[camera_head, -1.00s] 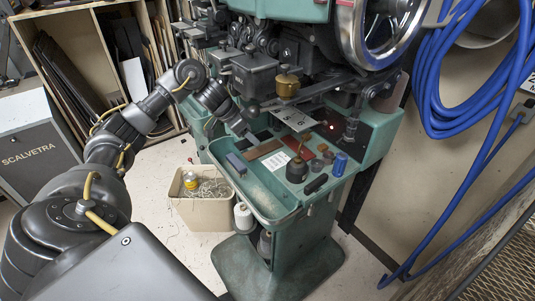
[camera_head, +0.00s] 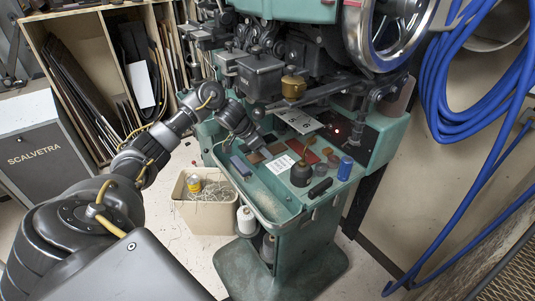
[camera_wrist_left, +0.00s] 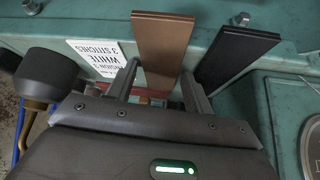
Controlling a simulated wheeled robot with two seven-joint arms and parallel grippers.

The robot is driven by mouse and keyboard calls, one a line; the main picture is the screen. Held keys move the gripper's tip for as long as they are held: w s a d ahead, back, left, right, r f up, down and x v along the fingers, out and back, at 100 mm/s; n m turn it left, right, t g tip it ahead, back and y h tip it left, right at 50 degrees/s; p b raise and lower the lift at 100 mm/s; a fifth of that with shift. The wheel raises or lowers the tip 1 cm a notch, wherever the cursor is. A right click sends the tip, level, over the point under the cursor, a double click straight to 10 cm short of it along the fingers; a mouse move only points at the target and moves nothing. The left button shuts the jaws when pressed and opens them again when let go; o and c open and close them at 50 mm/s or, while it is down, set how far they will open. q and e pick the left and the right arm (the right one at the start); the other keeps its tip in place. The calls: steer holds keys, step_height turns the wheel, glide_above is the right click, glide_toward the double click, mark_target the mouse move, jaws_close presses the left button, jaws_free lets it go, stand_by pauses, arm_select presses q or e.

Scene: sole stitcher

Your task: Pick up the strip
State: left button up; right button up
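A flat brown strip (camera_wrist_left: 162,38) lies in the wrist view straight ahead of my left gripper, its near end between the two fingers. In the head view the brown strip (camera_head: 277,148) shows only in part beside the gripper, on the green machine's tray. A black strip (camera_wrist_left: 236,52) lies to its right in the wrist view. My left gripper (camera_wrist_left: 160,72) is open, with a finger on either side of the brown strip; I cannot tell whether they touch it. In the head view the left gripper (camera_head: 262,149) is low over the tray. My right gripper is not in view.
A white printed card (camera_wrist_left: 95,58) lies left of the brown strip. A dark oil can (camera_head: 301,174), a blue spool (camera_head: 345,168) and a blue-grey block (camera_head: 240,166) stand on the tray (camera_head: 270,207). The machine head and its handwheel (camera_head: 388,35) rise behind. A bin (camera_head: 203,214) stands on the floor.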

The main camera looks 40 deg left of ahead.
mark_target(248, 157)
arm_select(q)
steer(key=c, duration=0.6)
steer(key=shift+r, duration=0.45)
steer(key=shift+s+a+r, duration=0.1)
steer(key=shift+r, duration=0.25)
steer(key=s+a, duration=0.1)
steer(key=s, duration=0.1)
steer(key=s+a, duration=0.1)
steer(key=s, duration=0.1)
steer(key=s+a+b, duration=0.1)
steer(key=s, duration=0.1)
steer(key=shift+s+a+f, duration=0.3)
steer(key=shift+s+a, duration=0.05)
steer(key=s+a+b, duration=0.2)
steer(key=s+a, duration=0.2)
steer(key=s, duration=0.5)
steer(key=shift+a+r+b, duration=0.25)
steer(key=shift+a+b, duration=0.05)
steer(key=shift+b, duration=0.1)
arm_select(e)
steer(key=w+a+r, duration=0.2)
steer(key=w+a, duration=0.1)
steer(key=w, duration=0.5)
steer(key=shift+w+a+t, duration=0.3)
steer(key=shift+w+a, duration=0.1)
